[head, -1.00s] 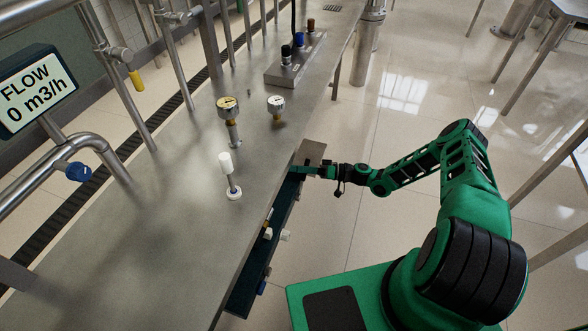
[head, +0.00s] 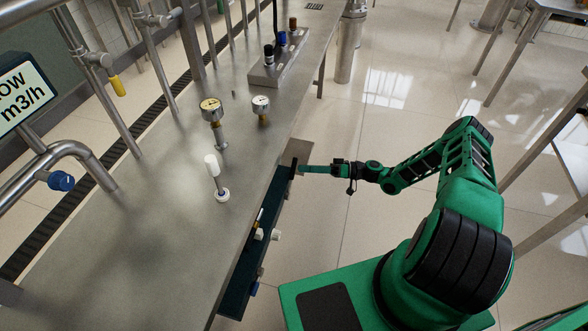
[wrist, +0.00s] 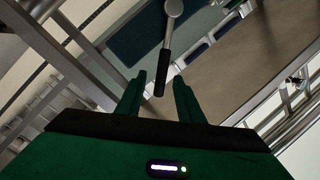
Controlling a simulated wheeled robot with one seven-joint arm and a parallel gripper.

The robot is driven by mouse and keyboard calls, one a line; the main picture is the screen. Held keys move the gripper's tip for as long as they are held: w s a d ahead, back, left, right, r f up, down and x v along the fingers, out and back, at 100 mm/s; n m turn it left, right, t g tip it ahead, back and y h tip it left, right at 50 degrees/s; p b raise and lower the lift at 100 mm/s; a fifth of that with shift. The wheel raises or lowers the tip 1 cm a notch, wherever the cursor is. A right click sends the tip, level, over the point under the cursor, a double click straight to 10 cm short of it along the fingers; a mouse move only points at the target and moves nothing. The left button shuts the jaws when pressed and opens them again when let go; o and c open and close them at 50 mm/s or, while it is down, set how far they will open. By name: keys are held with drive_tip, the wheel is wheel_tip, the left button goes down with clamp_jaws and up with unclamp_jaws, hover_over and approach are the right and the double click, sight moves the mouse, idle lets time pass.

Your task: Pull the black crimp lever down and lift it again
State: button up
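In the wrist view a lever with a long black handle (wrist: 163,70) hangs down from a round grey pivot (wrist: 174,7) at the top edge. The handle's lower end lies between the two green fingers of my gripper (wrist: 160,90). The fingers are open, with a visible gap on each side of the handle. Contact cannot be made out. In the head view my gripper (head: 305,169) is at the right edge of the steel bench, by the far end of the dark side panel (head: 246,262). The lever cannot be clearly told there.
The steel bench (head: 120,225) carries a white-topped post (head: 211,168), two gauges (head: 211,110) (head: 261,104) and a block with several coloured knobs (head: 273,72). Pale knobs (head: 275,235) stick out from the side panel.

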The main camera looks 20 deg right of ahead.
drive_tip(key=shift+v, duration=0.9)
